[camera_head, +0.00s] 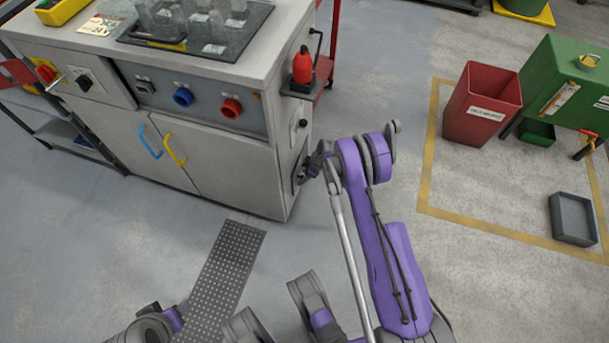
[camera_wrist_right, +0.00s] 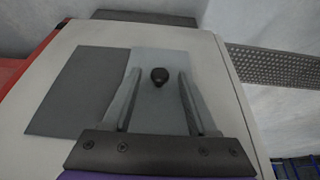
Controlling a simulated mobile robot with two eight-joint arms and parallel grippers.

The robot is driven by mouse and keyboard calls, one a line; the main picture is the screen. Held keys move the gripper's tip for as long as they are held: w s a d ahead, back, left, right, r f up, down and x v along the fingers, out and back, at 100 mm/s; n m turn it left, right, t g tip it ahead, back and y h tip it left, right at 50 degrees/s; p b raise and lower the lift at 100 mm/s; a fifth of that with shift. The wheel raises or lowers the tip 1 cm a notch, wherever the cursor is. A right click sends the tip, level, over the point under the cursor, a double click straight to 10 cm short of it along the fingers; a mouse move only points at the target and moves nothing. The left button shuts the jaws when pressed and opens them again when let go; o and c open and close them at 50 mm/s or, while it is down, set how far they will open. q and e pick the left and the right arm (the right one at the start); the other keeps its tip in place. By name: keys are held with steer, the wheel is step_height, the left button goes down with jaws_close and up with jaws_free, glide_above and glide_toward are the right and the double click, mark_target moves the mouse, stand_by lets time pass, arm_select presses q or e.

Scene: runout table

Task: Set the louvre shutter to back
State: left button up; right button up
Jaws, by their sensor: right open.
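The louvre shutter (camera_wrist_right: 147,60) shows in the right wrist view as a light grey plate with a round black knob (camera_wrist_right: 160,76). A darker grey panel (camera_wrist_right: 80,90) lies beside it on the left of that picture. My right gripper (camera_wrist_right: 159,73) is open, with one finger on each side of the knob; I cannot tell whether either finger touches it. In the head view the right gripper (camera_head: 304,174) is at the cabinet's right side face, and the arm hides most of the shutter there.
The grey cabinet (camera_head: 235,165) carries knobs, two door handles and a red bottle (camera_head: 303,66) on its side. A perforated strip (camera_head: 226,275) lies on the floor. A red bin (camera_head: 483,103), green cabinet (camera_head: 560,85) and grey tray (camera_head: 572,219) stand at the right.

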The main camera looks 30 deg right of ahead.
jaws_close()
stand_by(1.3)
